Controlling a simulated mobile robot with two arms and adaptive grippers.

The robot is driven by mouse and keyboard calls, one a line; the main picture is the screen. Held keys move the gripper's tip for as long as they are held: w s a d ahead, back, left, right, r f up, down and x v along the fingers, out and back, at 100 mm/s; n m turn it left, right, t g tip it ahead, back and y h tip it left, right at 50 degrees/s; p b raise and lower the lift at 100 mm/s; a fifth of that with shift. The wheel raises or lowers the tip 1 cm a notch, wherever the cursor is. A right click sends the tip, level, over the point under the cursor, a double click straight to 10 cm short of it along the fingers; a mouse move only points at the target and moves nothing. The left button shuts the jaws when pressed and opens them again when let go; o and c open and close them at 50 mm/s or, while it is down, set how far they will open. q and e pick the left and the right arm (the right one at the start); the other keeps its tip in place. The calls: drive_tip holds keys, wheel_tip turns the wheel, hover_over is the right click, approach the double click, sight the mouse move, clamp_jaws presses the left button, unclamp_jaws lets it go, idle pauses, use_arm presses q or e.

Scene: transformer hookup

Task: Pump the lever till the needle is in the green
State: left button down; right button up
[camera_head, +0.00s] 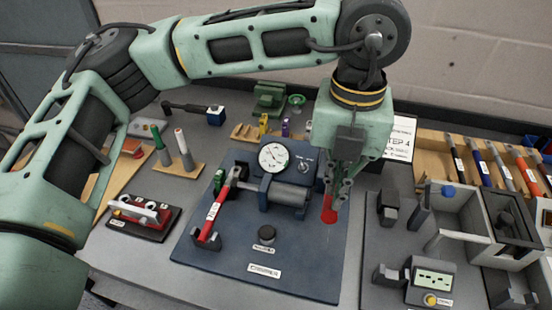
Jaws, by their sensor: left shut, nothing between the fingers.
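The pump unit stands on a dark blue base plate (290,278), with a horizontal metal cylinder (278,191). Its round white gauge (273,158) faces me; the needle is too small to read against the scale. A labelled red bar (213,217) slopes along the plate's left side, its lower end near a dark bracket. A second red handle-like piece (329,211) shows right of the cylinder, directly below my left gripper (336,196). My left gripper points down, shut and empty, its fingers overlapping the upper part of that red piece; I cannot tell whether they touch.
A black-based red fixture (143,214) stands at left, beside a wooden block with upright handles (179,165). At right are a grey tray (465,220), a small metered box (431,281) and a wooden tool rack (467,150). The plate's front is mostly clear.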

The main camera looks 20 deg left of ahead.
sight(331, 199)
use_arm(q)
wheel_tip(331, 199, down, 12)
drive_tip(key=b, duration=1.2)
drive_tip(key=r+p, duration=0.2)
drive_tip(key=r, duration=0.1)
drive_tip(key=r+p, duration=0.2)
drive_tip(key=r, duration=0.1)
drive_tip(key=shift+s, duration=0.2)
drive_tip(key=r+p, duration=0.1)
drive_tip(key=r, duration=0.1)
drive_tip(key=r+p, duration=0.2)
drive_tip(key=r, duration=0.1)
drive_tip(key=shift+w+r, duration=0.2)
drive_tip(key=shift+r, duration=0.05)
drive_tip(key=shift+r+p, duration=0.25)
drive_tip(key=shift+p, duration=0.05)
drive_tip(key=shift+f, duration=0.1)
